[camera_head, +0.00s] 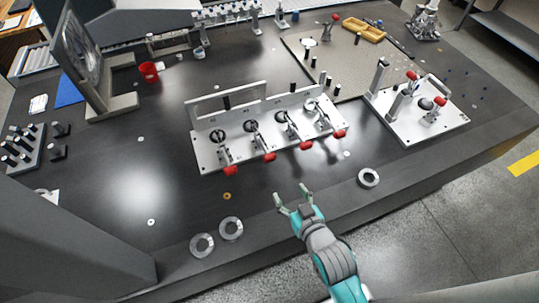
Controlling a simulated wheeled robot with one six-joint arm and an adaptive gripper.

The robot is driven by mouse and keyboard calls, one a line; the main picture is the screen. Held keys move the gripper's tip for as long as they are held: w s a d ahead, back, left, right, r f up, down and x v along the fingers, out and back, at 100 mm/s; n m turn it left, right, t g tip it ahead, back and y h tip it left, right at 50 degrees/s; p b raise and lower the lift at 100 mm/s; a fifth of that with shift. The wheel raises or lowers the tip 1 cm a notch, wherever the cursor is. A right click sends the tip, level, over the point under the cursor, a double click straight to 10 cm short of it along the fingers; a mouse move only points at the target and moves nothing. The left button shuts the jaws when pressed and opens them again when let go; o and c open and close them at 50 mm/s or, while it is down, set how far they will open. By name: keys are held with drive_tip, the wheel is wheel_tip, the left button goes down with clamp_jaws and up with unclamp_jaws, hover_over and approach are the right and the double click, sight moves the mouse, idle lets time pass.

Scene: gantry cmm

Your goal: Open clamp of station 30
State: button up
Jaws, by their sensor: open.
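A light metal fixture plate (203,153) sits mid-table with a row of several toggle clamps. Their red handles stick out over the front edge: the leftmost handle (231,170), the second handle (270,157), the third handle (306,145) and the rightmost handle (339,134). A separate plate (405,128) at the right carries more red-handled clamps (438,104). No station number is readable, so I cannot tell which clamp is station 30. My gripper (290,194) is open and empty, in front of the row and apart from the handles.
Metal rings lie near the front edge: two at the left (231,228) (202,245) and one at the right (368,177). A red cup (149,71), an upright framed disc (84,50) and a yellow tray (362,30) stand farther back. The dark table left of the fixture is mostly clear.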

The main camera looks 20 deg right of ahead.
approach(270, 156)
drive_tip(key=x, duration=1)
drive_tip(key=shift+w+f, duration=0.15)
drive_tip(key=shift+f, duration=0.05)
drive_tip(key=shift+r, duration=0.1)
clamp_jaws()
